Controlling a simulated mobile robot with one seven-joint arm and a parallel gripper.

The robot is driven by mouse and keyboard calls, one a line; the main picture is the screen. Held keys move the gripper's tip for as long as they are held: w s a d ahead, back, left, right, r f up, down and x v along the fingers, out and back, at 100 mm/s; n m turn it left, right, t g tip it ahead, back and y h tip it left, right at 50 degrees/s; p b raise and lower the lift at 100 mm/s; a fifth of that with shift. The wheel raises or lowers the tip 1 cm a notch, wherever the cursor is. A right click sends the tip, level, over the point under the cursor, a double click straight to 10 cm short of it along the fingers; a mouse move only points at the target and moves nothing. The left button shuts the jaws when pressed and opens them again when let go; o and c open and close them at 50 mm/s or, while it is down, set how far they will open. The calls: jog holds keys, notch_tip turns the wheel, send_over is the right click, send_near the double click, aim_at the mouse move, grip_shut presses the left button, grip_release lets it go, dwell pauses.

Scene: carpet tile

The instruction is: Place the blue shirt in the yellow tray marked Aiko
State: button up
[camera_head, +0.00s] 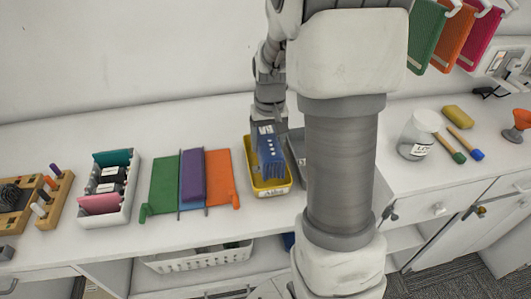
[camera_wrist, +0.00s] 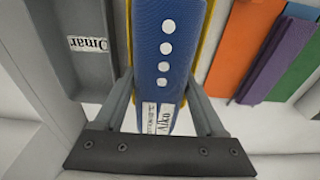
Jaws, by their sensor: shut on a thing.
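The blue shirt (camera_head: 271,156) is a folded blue slab with a row of white dots. It stands steeply over the yellow tray (camera_head: 270,193), with its lower end within the tray's outline. I cannot tell whether it touches the bottom. The tray's front label reads Aiko. My gripper (camera_head: 266,127) is shut on the upper part of the shirt. In the wrist view, the blue shirt (camera_wrist: 168,50) is between the two fingers of my gripper (camera_wrist: 162,88), with a white Aiko label on it. A strip of the yellow tray (camera_wrist: 207,40) shows beside it.
A grey tray (camera_head: 298,147), labelled Omar in the wrist view (camera_wrist: 88,75), adjoins on the right, partly behind my arm. Folded green, purple and orange cloths (camera_head: 193,177) lie left of the yellow tray. A white organizer (camera_head: 122,213) stands further left. A jar (camera_head: 417,137) stands right.

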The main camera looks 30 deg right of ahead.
jog(key=shift+w+a+f, duration=0.15)
jog(key=shift+a+f, duration=0.05)
jog(key=shift+f, duration=1.95)
jog(key=shift+f+b, duration=0.15)
jog(key=shift+b, duration=0.15)
jog(key=o, duration=1.2)
jog(key=shift+o, duration=0.2)
